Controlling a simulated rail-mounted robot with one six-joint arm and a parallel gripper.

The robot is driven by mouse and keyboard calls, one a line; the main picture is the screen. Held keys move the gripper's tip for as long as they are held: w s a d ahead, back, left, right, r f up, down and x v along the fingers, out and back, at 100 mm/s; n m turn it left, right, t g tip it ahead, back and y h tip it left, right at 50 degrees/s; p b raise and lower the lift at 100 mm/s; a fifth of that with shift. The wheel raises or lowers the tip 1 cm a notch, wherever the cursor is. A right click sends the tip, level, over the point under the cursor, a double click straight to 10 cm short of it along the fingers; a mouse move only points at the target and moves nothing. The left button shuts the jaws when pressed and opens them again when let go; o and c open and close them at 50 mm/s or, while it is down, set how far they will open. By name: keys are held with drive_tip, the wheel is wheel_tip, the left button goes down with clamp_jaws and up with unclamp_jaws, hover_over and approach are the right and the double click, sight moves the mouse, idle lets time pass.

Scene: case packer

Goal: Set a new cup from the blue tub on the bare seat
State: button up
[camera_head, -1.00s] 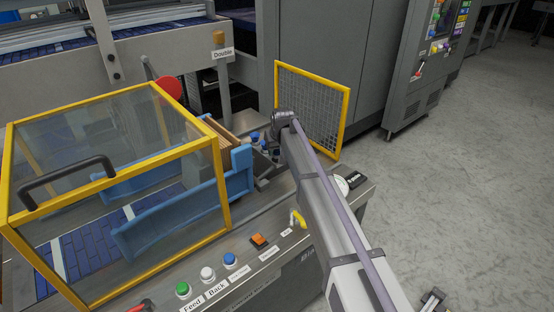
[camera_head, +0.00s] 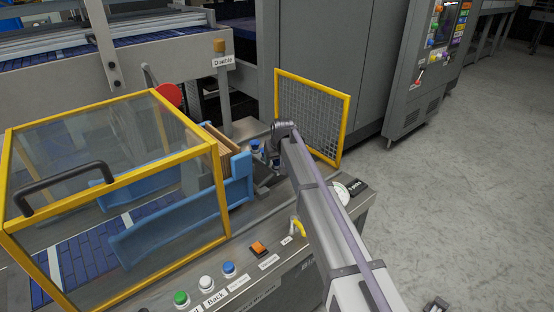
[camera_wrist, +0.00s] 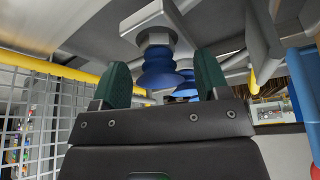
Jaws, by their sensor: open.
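In the wrist view, a blue bellows suction cup (camera_wrist: 160,70) hangs below a grey metal fitting with a hex nut. It appears between the two green-padded fingers of my gripper (camera_wrist: 163,84), which stand apart. The fingers do not visibly touch it. A second blue cup (camera_wrist: 186,91) shows behind it, partly covered. In the head view, a small blue cup (camera_head: 255,146) shows beside my wrist, and my fingers are largely hidden there. I cannot make out the blue tub or a bare seat in either view.
A yellow-framed mesh guard (camera_head: 312,115) stands close to the right of my wrist. A clear yellow-framed cover (camera_head: 110,160) and blue side rails (camera_head: 185,218) lie to the left. Buttons line the front panel (camera_head: 240,285). The floor at the right is open.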

drive_tip(key=p+v, duration=1)
drive_tip(key=v, duration=0.2)
drive_tip(key=s+d+m+g, duration=0.1)
drive_tip(key=s+d, duration=0.6)
drive_tip(key=s, duration=0.5)
drive_tip(key=s+d+m+g+h, duration=0.1)
drive_tip(key=s+d+m, duration=0.1)
drive_tip(key=s+d, duration=0.6)
drive_tip(key=s+d+f+m+g, duration=0.1)
drive_tip(key=s+d, duration=0.7)
drive_tip(key=s, duration=0.8)
drive_tip(key=shift+s+g+h, duration=0.15)
drive_tip(key=shift+g+h, duration=0.25)
drive_tip(key=shift+g, duration=0.2)
drive_tip(key=shift+d+p, duration=0.1)
drive_tip(key=shift+p, duration=0.25)
drive_tip(key=shift+r+p, duration=0.4)
drive_tip(key=shift+p, duration=0.05)
